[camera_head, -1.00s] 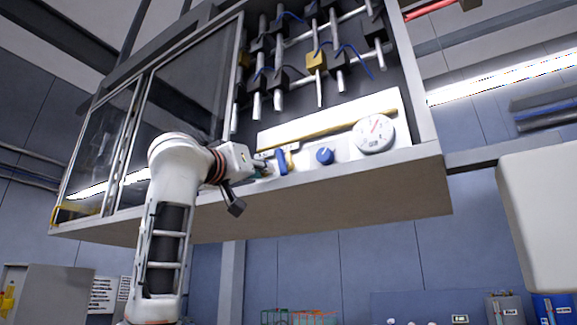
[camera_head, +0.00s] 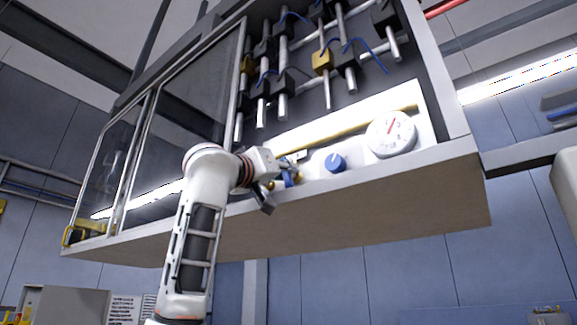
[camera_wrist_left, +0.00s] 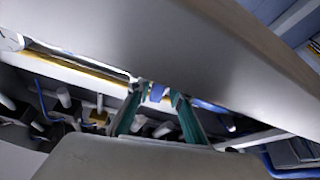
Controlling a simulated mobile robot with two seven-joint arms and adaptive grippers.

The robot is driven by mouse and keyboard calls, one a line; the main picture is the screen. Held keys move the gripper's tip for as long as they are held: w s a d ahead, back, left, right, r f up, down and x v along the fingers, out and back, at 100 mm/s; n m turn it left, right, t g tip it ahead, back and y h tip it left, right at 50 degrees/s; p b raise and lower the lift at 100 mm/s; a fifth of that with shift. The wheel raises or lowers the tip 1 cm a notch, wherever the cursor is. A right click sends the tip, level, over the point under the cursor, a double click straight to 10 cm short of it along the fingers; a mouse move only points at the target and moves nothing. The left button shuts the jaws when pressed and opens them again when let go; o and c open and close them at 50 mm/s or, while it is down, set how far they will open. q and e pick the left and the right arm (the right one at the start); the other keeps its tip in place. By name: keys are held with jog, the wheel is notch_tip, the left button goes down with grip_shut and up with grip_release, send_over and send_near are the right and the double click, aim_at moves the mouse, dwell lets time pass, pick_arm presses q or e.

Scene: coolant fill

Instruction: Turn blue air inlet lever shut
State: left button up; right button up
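The blue lever (camera_head: 288,179) is at the bottom left of the white panel, beside small brass fittings, and is partly covered by my left gripper. My left gripper (camera_head: 283,170) is right at the lever in the head view. In the left wrist view its two teal fingers (camera_wrist_left: 158,97) stand apart, with a blue piece (camera_wrist_left: 157,92), seemingly the lever, between their tips. I cannot tell whether either finger touches it. My right gripper is not in view.
A round blue knob (camera_head: 335,162) and a white dial gauge (camera_head: 391,134) sit right of the lever. The cabinet's bottom ledge (camera_head: 370,195) runs just below, close to my left gripper. Glass doors (camera_head: 190,95) stand at left, pipes and black valves above.

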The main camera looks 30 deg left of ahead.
pick_arm(q)
jog(key=shift+w+r, duration=0.35)
jog(key=shift+w, duration=0.05)
jog(key=shift+w+r, duration=0.1)
jog(key=shift+w, duration=0.25)
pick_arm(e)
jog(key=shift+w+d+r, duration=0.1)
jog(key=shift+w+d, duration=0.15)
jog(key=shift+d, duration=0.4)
pick_arm(q)
grip_shut()
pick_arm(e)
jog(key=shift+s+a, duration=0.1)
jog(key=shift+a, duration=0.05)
